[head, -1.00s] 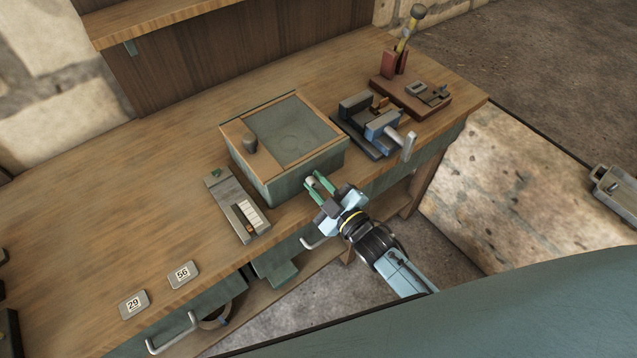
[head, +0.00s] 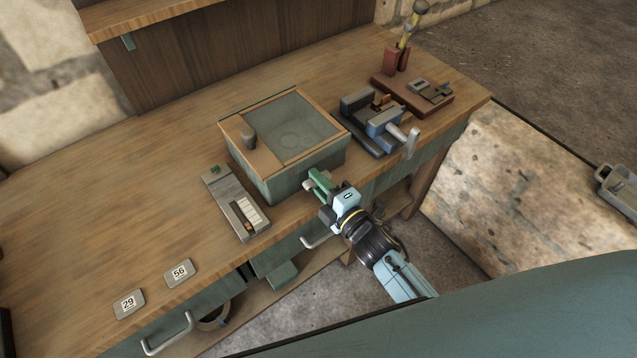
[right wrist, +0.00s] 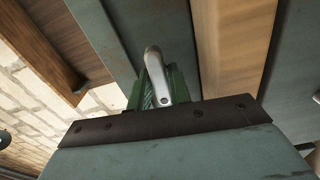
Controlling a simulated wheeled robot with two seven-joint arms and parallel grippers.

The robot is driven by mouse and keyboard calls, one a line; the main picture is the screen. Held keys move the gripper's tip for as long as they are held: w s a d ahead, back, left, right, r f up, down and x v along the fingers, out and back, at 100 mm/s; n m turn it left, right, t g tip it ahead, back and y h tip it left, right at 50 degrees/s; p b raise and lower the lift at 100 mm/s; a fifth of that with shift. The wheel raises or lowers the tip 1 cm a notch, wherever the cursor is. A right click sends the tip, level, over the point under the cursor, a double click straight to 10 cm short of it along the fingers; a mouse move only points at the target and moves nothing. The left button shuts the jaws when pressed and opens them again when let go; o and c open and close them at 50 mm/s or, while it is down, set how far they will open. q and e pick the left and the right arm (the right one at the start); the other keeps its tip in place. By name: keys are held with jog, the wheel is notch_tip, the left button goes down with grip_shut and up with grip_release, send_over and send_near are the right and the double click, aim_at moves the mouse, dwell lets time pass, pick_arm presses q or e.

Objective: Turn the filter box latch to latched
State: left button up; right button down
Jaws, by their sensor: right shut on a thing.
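The filter box (head: 262,184) is a grey-green box with a wood-framed, see-through lid and a dark knob, standing near the bench's front edge. My right gripper (head: 317,184) is at the front face of the box, towards its right side. In the right wrist view, the latch (right wrist: 154,66) is a pale grey metal lever with a rounded end. It lies between the green fingers of the right gripper (right wrist: 157,88), which is shut on it. The fingers hide the latch's pivot. My left gripper is not in view.
A blue vise (head: 382,129) stands right of the box, with a red-brown tool stand (head: 413,94) beyond it. A grey block device (head: 236,205) lies to the left. Number tags 56 (head: 180,273) and 29 (head: 129,304) lie farther left. Drawer handles jut out below the bench edge.

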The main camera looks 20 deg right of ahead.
jog(key=shift+n, duration=0.6)
jog(key=c, duration=1.4)
grip_release()
jog(key=b+v, duration=0.1)
jog(key=v, duration=1.2)
jog(key=shift+s, duration=0.2)
